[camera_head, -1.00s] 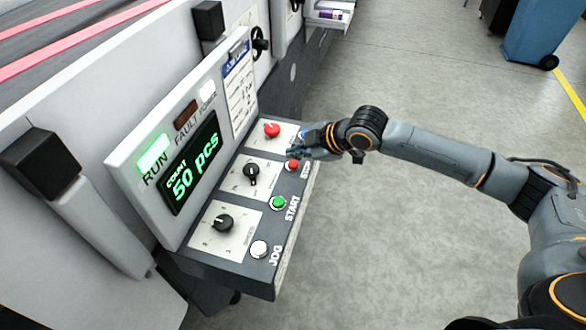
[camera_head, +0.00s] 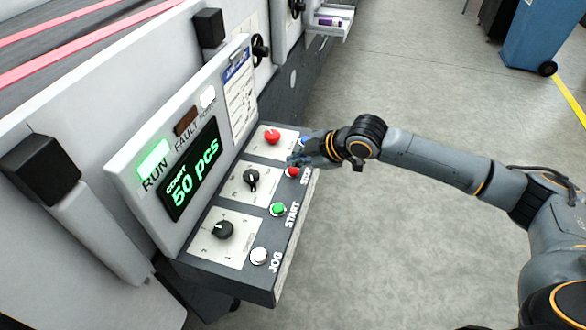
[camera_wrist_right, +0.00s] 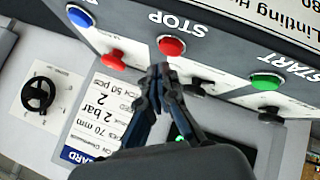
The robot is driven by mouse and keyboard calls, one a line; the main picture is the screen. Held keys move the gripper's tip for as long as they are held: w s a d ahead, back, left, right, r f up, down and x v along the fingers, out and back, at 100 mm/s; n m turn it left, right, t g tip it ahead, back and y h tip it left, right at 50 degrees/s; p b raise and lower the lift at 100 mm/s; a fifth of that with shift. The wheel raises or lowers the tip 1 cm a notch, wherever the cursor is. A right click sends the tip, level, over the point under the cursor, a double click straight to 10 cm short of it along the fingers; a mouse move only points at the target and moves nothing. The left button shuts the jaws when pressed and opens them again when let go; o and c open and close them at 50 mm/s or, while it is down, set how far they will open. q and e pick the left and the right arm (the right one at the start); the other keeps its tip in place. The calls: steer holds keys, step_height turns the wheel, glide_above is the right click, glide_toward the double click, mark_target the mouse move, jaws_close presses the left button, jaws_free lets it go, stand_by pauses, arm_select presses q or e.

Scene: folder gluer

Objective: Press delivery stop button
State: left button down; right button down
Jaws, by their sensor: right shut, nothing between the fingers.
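The red STOP button (camera_head: 292,171) sits on the sloped control panel, between a blue button and the green START button. In the right wrist view the STOP button (camera_wrist_right: 171,46) lies just beyond my fingertips, its label upside down. My right gripper (camera_head: 292,160) is shut and empty, its fingertips close by the STOP button. In the wrist view the closed fingers (camera_wrist_right: 160,70) point at the button's lower edge. I cannot tell whether they touch it. My left gripper is not in view.
A larger red knob (camera_head: 271,136), black dials (camera_head: 251,180), the green START button (camera_head: 278,209) and the white JOG button (camera_head: 259,256) share the panel. The display (camera_head: 190,178) reads 50 pcs, with the RUN lamp (camera_head: 153,160) lit green. Open floor lies to the right.

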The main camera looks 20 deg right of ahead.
stand_by(0.5)
steer(key=shift+f, duration=0.4)
steer(key=shift+s+f, duration=0.1)
steer(key=shift+f, duration=0.55)
stand_by(0.8)
steer(key=shift+r+p, duration=1)
steer(key=shift+p, duration=0.1)
